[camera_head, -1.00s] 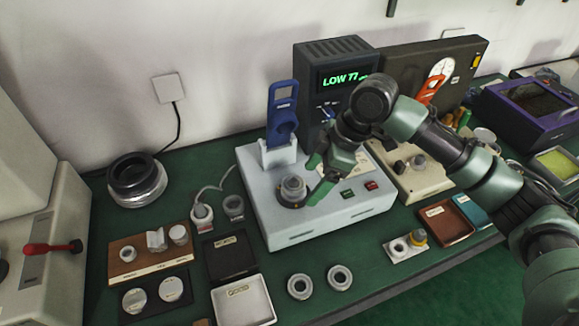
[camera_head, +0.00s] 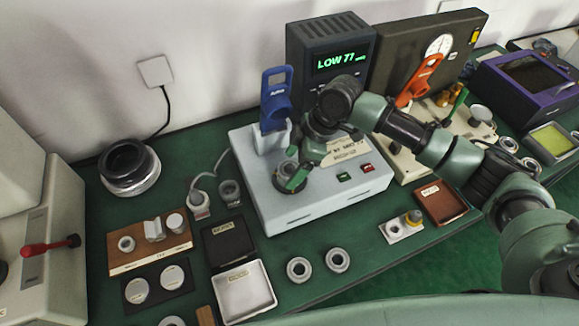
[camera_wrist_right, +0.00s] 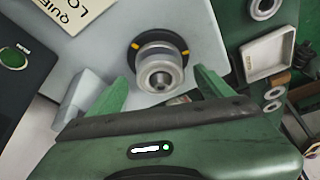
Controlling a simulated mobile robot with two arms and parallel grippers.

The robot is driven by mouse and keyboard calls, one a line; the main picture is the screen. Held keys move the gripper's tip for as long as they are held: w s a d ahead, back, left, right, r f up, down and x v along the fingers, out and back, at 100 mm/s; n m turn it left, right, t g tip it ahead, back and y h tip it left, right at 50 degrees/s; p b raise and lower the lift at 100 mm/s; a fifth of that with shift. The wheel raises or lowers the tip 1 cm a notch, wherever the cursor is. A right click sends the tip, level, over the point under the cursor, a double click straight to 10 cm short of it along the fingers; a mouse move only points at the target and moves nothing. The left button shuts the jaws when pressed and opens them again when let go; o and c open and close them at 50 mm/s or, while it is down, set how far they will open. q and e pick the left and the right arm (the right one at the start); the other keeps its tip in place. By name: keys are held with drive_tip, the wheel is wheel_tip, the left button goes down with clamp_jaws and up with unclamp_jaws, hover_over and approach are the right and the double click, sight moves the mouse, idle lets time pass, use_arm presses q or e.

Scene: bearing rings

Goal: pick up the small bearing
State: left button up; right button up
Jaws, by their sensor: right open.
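My right gripper (camera_head: 296,178) is open over the pale grey tester (camera_head: 325,196). In the right wrist view its two green fingers (camera_wrist_right: 160,88) stand on either side of a small metal bearing (camera_wrist_right: 160,66) on a spindle. The bearing sits on a black round seat with yellow marks (camera_wrist_right: 134,46). I cannot tell whether the fingers touch it. In the head view the gripper largely hides this bearing. Two bearing rings lie flat on the green table, one at left (camera_head: 299,269) and one at right (camera_head: 337,260). My left gripper is not in view.
A blue tool (camera_head: 276,100) stands upright in a holder on the tester. A dark box with a "LOW 77" display (camera_head: 332,62) stands behind. A black tray (camera_head: 229,240) and a white tray (camera_head: 246,290) lie at left. A large ring stack (camera_head: 130,168) stands farther left.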

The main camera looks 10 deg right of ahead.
drive_tip(key=shift+s, duration=0.1)
drive_tip(key=shift+c, duration=0.7)
drive_tip(key=c, duration=1.5)
clamp_jaws()
drive_tip(key=shift+r, duration=0.1)
drive_tip(key=shift+r, duration=0.1)
drive_tip(key=shift+r, duration=0.65)
use_arm(q)
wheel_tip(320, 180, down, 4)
drive_tip(key=b, duration=0.4)
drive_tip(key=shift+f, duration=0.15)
use_arm(e)
wheel_tip(320, 180, up, 26)
drive_tip(key=shift+r, duration=0.15)
